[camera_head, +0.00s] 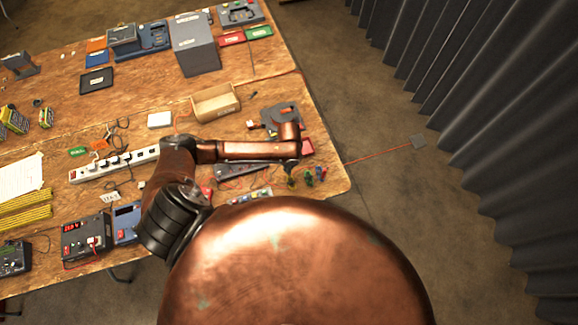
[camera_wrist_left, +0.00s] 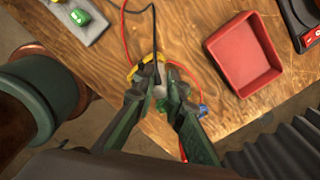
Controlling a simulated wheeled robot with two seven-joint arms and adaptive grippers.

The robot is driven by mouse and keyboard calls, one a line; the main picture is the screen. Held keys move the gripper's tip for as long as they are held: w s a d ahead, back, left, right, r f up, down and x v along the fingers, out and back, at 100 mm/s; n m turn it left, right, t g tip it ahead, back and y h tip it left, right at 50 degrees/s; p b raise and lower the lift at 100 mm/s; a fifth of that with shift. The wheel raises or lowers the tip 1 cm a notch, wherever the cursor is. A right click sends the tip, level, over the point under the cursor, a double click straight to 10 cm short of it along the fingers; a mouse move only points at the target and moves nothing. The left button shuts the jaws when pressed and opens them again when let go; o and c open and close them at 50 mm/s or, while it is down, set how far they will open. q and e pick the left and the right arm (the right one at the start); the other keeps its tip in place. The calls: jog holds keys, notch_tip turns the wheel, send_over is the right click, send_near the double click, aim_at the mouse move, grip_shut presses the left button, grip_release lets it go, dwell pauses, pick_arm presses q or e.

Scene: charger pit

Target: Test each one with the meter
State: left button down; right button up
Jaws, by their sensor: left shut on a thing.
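My left gripper (camera_wrist_left: 172,88) has green fingers and points down near the table's front right corner. It is closed around a small grey piece (camera_wrist_left: 160,91) at the end of a black lead (camera_wrist_left: 153,40). A green piece (camera_wrist_left: 165,104) shows just beyond the fingertips; contact is unclear. A yellow piece (camera_wrist_left: 134,72) and a blue piece (camera_wrist_left: 203,110) are close beside the fingers. In the head view small coloured pieces (camera_head: 309,178) stand by the table edge. A dark flat device (camera_head: 240,171) lies partly behind my arm; I cannot tell whether it is the meter. My right gripper is out of view.
A red tray (camera_wrist_left: 243,55) is right of the fingers. A pale tray with a green item (camera_wrist_left: 80,16) is at the upper left. A white power strip (camera_head: 105,168), an open cardboard box (camera_head: 216,103) and boxed devices (camera_head: 86,240) crowd the table. A red cord runs off the right edge.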

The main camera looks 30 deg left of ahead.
pick_arm(q)
jog(key=shift+f, duration=0.65)
dwell(0.7)
jog(key=shift+p, duration=0.3)
dwell(0.6)
jog(key=shift+f, duration=0.3)
dwell(0.7)
jog(key=c, duration=1.9)
grip_release()
jog(key=shift+o, duration=0.3)
jog(key=shift+o, duration=1.3)
jog(key=shift+r, duration=0.15)
